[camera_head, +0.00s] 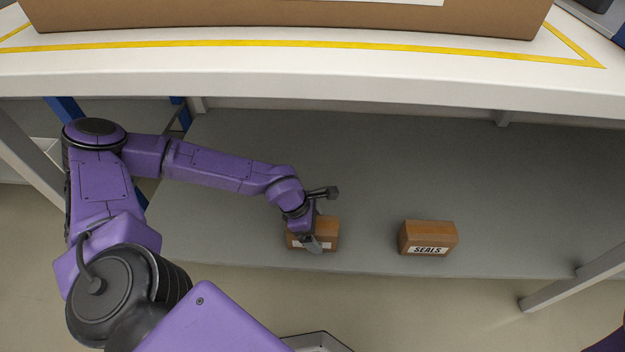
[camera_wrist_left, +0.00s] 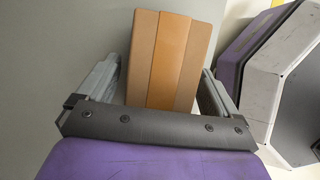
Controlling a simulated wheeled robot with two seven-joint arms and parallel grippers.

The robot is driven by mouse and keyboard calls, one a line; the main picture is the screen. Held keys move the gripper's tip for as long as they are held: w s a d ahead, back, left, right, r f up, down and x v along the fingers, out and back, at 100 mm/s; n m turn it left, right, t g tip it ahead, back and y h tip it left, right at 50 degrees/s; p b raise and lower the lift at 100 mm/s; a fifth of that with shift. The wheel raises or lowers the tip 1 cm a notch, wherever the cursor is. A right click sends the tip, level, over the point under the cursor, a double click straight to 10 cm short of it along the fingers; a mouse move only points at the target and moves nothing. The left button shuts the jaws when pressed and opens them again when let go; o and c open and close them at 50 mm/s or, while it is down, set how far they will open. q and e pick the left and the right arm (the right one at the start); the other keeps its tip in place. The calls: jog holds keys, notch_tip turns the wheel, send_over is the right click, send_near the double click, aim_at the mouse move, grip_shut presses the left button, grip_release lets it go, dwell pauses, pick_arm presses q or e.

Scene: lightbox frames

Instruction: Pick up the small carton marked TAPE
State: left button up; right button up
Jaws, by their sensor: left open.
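A small brown carton (camera_head: 328,232) sits on the grey lower shelf near its front edge. Its white label is mostly hidden by my left gripper, so I cannot read it. My left gripper (camera_head: 314,243) reaches down over this carton from the left. In the left wrist view the carton (camera_wrist_left: 168,62) stands between the two open fingers of the gripper (camera_wrist_left: 160,85), with a narrow gap showing at its sides. A second small carton (camera_head: 428,238), marked SEALS, stands to the right on the same shelf. My right gripper is not in view.
The grey shelf (camera_head: 520,190) is bare around the two cartons. The white upper tabletop (camera_head: 300,75) overhangs the shelf's back and carries a large brown box (camera_head: 280,18) inside yellow tape. A grey leg (camera_head: 575,282) stands at the right.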

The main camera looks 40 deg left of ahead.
pick_arm(q)
jog(key=shift+f, duration=0.15)
dwell(0.6)
jog(key=shift+c, duration=0.3)
jog(key=c, duration=1.2)
